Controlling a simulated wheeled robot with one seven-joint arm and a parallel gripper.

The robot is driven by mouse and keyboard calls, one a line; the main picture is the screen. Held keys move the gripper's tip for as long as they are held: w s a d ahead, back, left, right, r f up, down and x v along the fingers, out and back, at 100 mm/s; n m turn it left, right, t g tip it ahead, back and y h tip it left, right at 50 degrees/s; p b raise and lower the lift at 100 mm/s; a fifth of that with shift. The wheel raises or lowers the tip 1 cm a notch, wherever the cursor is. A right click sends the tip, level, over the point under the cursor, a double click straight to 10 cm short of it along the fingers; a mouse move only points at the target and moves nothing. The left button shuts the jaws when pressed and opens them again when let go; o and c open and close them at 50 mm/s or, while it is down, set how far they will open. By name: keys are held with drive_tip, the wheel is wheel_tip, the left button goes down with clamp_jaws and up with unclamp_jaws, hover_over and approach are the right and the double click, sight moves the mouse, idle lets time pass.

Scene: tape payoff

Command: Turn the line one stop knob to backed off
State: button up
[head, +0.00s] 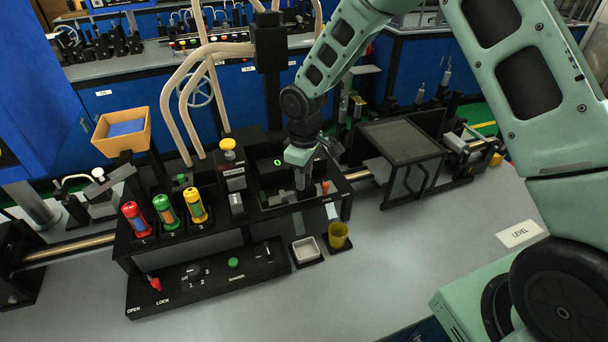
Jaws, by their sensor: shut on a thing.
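My gripper (300,183) points down into a black open-topped housing at the middle of the station. It is shut on a part there that the jaws and wrist hide. I cannot make out whether this part is the line one stop knob or how it is turned. A small green ring mark (278,162) glows on the dark panel just left of my gripper. A small orange-tipped piece (326,187) stands to the right of the jaws, apart from them. No label for line one or backed off can be read.
Red, green and yellow capped cylinders (165,210) stand left of my gripper, near a yellow-topped post (230,160). A lower panel (215,284) carries a red lever and a green button.

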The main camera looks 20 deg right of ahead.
drive_tip(key=shift+w+r, duration=0.1)
drive_tip(key=o, duration=1)
drive_tip(key=shift+c, duration=0.2)
wheel_tip(320, 180, up, 17)
drive_tip(key=b, duration=0.3)
drive_tip(key=shift+r+b, duration=0.15)
drive_tip(key=shift+b, duration=0.15)
drive_tip(key=s+a+f, duration=0.1)
drive_tip(key=s+a, duration=0.2)
drive_tip(key=s, duration=0.4)
drive_tip(key=s+a+f, duration=0.1)
drive_tip(key=s+a, duration=0.3)
drive_tip(key=s, duration=0.2)
drive_tip(key=s+f+b, duration=0.1)
drive_tip(key=s+f, duration=0.1)
drive_tip(key=s, duration=0.7)
drive_tip(key=s+f+m, duration=0.1)
drive_tip(key=s+f, duration=0.1)
drive_tip(key=s, duration=0.7)
drive_tip(key=shift+d+y+b, duration=0.3)
drive_tip(key=shift+d+b, duration=0.1)
